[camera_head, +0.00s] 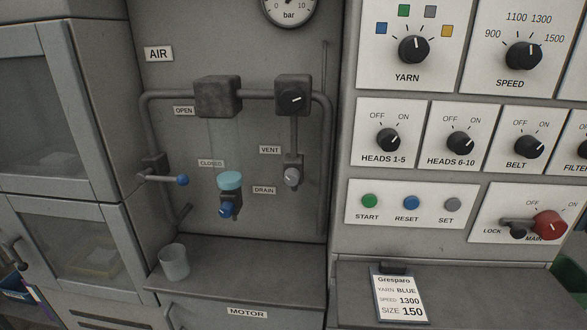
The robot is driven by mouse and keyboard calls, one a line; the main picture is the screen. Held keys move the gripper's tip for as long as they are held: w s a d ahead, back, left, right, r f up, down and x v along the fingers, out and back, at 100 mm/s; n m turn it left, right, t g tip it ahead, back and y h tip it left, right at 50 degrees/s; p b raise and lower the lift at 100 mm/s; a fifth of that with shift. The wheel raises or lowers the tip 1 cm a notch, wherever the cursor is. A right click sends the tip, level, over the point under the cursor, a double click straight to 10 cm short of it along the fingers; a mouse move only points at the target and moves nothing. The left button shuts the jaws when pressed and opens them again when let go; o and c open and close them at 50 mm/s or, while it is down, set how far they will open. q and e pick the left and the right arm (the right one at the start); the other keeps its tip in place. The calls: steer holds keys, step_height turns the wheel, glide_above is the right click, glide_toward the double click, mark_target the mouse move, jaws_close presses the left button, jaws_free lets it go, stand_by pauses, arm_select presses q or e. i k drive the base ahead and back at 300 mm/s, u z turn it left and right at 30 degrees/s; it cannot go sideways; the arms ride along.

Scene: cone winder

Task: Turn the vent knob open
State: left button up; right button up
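The VENT label (270,150) is on the grey air panel, left of a short vertical pipe. A small grey round knob (292,177) sits on a fitting at the pipe's lower end, just right of and below the label. A black knob (291,98) with a white pointer line, nearly level and tilted up to the right, is on the dark box above. I cannot tell from the grey knob whether the vent is open or shut. Neither of my grippers is in view.
A blue-tipped lever (182,180) sticks out on the left pipe. A filter bowl with a blue knob (226,209) hangs by the DRAIN label (264,190). A clear cup (174,262) stands on the ledge below. An order card (399,296) lies at the right.

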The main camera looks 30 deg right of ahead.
mark_target(292, 175)
steer(key=z, duration=0.45)
steer(key=k, duration=1.05)
steer(key=z, duration=1)
steer(key=i, duration=0.7)
steer(key=z, duration=0.25)
